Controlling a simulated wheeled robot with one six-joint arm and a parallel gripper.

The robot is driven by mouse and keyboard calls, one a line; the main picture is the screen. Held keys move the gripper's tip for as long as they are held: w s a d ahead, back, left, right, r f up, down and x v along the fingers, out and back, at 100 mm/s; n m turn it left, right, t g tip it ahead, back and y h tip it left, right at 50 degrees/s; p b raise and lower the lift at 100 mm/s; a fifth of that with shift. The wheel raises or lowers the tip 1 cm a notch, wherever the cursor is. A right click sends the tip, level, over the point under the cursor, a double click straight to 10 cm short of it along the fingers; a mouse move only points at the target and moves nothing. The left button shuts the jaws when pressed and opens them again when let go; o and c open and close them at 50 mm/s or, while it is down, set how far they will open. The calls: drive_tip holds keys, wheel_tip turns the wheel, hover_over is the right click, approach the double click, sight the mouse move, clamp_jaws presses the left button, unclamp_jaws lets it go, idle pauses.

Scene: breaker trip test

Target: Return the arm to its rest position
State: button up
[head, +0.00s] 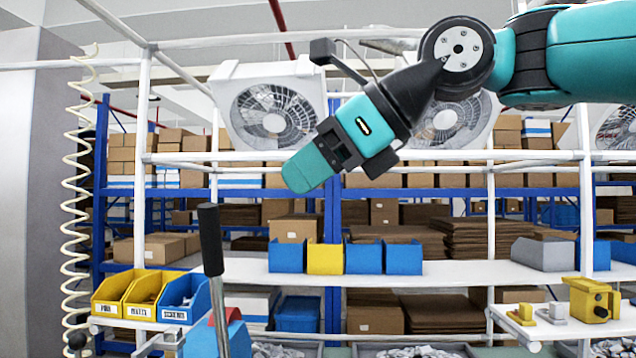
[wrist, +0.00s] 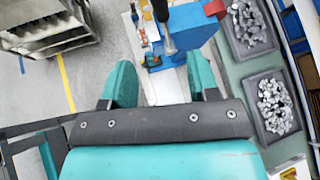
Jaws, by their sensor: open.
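My gripper (head: 310,168) is raised in the upper middle of the head view, tilted down to the left, with my teal arm coming in from the upper right. From the side, its fingers overlap. In the wrist view my gripper (wrist: 161,82) shows two teal fingers spread apart with nothing between them. It is in free air, touching nothing that I can see. Beyond the fingers is a blue machine (wrist: 190,30) with a black-handled lever. The same blue machine (head: 232,340) shows at the bottom of the head view, its lever (head: 211,240) standing nearly upright.
Yellow bins (head: 112,297) and a blue bin (head: 182,298) sit at the lower left. A white shelf (head: 445,273) carries small bins. A yellow device (head: 592,300) stands at the right. Grey trays (wrist: 290,127) hold metal parts. White frame posts (head: 142,180) stand behind my arm.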

drive_tip(key=shift+f, duration=0.1)
drive_tip(key=s+d+f+n+h+b, duration=0.1)
drive_tip(key=d+f+n+b, duration=0.25)
drive_tip(key=f, duration=0.55)
drive_tip(key=s+d+f+n+g+h+b, duration=0.1)
drive_tip(key=s+d+f+n+b, duration=0.15)
drive_tip(key=f+n, duration=0.4)
drive_tip(key=s+d+f+n+h+b, duration=0.1)
drive_tip(key=d+f+n+h+b, duration=0.2)
drive_tip(key=f, duration=0.7)
drive_tip(key=s+d+f+n+g+b, duration=0.1)
drive_tip(key=s+d+f+n+b, duration=0.1)
drive_tip(key=f, duration=0.5)
drive_tip(key=s+d+f+n+g+h+b, duration=0.1)
drive_tip(key=s+d+f+n+b, duration=0.2)
drive_tip(key=s+d+f+n, duration=0.2)
drive_tip(key=s+d+f+n+b, duration=0.2)
drive_tip(key=s+d+f+n, duration=0.1)
drive_tip(key=f, duration=0.7)
drive_tip(key=s+n, duration=0.1)
drive_tip(key=n, duration=0.1)
drive_tip(key=shift+s+d+n+g+h+b, duration=0.15)
drive_tip(key=shift+s+n+g+h+b, duration=0.15)
drive_tip(key=shift+s+n+g+b, duration=0.1)
